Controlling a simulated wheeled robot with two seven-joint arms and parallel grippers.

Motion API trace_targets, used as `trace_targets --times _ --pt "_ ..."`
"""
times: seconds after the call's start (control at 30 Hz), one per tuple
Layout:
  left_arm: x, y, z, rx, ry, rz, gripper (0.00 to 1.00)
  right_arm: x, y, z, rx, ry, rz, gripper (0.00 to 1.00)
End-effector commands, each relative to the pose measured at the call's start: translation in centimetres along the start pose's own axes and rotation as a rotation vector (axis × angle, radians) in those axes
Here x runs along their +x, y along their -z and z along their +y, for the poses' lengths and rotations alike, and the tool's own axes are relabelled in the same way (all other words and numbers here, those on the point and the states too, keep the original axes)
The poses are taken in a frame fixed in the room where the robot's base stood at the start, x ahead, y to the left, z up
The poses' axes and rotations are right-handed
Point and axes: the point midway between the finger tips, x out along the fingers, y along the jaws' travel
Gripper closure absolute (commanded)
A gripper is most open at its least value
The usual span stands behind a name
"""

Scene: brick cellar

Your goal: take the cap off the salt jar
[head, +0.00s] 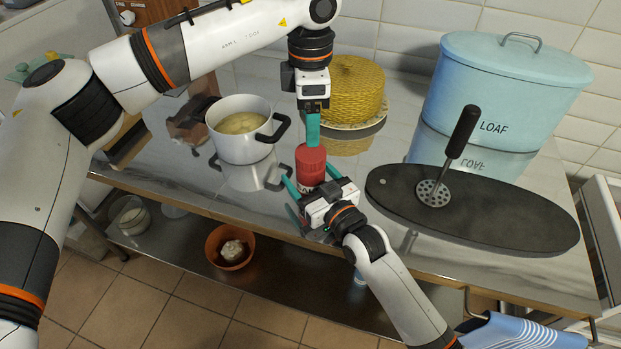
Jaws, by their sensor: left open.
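The salt jar (311,167) is a red cylinder with a lighter red top, standing upright on the grey worktop. Its cap (311,152) appears to be that lighter top. My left gripper (313,143) points straight down just above the cap; it is open, its teal fingers lining up in this view, and contact is unclear. My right gripper (308,171) comes in low from the front right. Its teal fingers are spread on either side of the jar, with a small gap showing at the left. Its palm hides the jar's lower front.
A pot (241,143) stands left of the jar, and a yellow woven cover (343,92) on a plate stands behind. A dark oval board (510,217) with a masher (450,150) lies to the right. A blue LOAF bin (503,90) is at the back right.

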Motion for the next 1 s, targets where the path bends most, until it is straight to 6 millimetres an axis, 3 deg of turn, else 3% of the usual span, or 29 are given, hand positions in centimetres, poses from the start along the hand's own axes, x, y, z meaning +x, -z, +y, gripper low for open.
trace_targets --times 0.4,0.9,1.0 --pt "-0.01 0.02 0.01 0.000 0.000 0.000 0.29 0.92 -0.05 0.03 0.000 0.000 -0.001 0.22" --pt "-0.01 0.02 0.01 0.006 0.000 0.000 0.29 0.89 -0.02 0.00 0.000 0.000 0.000 1.00" --pt "0.00 0.01 0.01 0.056 0.000 0.000 0.29 0.88 -0.01 0.00 0.000 0.000 0.000 1.00"
